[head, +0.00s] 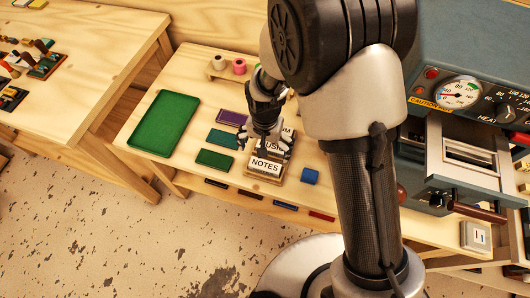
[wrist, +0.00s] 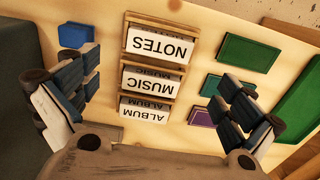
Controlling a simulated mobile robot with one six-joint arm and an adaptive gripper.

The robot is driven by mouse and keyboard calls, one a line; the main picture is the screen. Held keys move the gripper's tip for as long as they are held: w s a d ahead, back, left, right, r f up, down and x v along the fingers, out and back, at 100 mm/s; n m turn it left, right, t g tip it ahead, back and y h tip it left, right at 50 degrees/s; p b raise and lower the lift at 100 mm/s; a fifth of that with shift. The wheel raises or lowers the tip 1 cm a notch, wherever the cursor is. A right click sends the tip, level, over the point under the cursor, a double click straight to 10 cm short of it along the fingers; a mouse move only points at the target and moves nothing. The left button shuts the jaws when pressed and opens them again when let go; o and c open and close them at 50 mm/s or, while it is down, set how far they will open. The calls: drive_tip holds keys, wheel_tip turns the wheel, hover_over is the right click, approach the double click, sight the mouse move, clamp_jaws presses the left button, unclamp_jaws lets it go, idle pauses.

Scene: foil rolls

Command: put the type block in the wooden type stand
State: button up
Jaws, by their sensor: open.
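The wooden type stand (head: 264,179) is on the bench below my gripper (head: 265,143) in the head view, partly hidden by it. In the wrist view the stand (wrist: 150,92) shows white labels reading NOTES, MUSIC and ALBUM, upside down. I cannot tell which thing is the type block. My gripper (wrist: 156,82) is open, with nothing visibly held between its fingers.
Purple (head: 231,117), teal (head: 222,139) and green (head: 215,159) covers lie left of the stand. A green tray (head: 165,122) is farther left. Foil rolls (head: 239,66) stand behind. A heated press (head: 455,110) is at right. Another bench (head: 75,70) stands at far left.

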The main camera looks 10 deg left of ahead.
drive_tip(key=shift+r, duration=0.6)
drive_tip(key=d+r+t, duration=0.1)
drive_tip(key=d+r, duration=0.5)
drive_tip(key=r, duration=0.3)
drive_tip(key=d+r+t, duration=0.1)
drive_tip(key=d+r, duration=0.4)
drive_tip(key=r, duration=0.4)
drive_tip(key=s+d+r+t, duration=0.2)
drive_tip(key=s+d+r, duration=0.8)
drive_tip(key=s+d, duration=0.2)
drive_tip(key=s, duration=0.2)
drive_tip(key=shift+s+d+r+n+t, duration=0.3)
drive_tip(key=shift+s+d+r+n, duration=0.1)
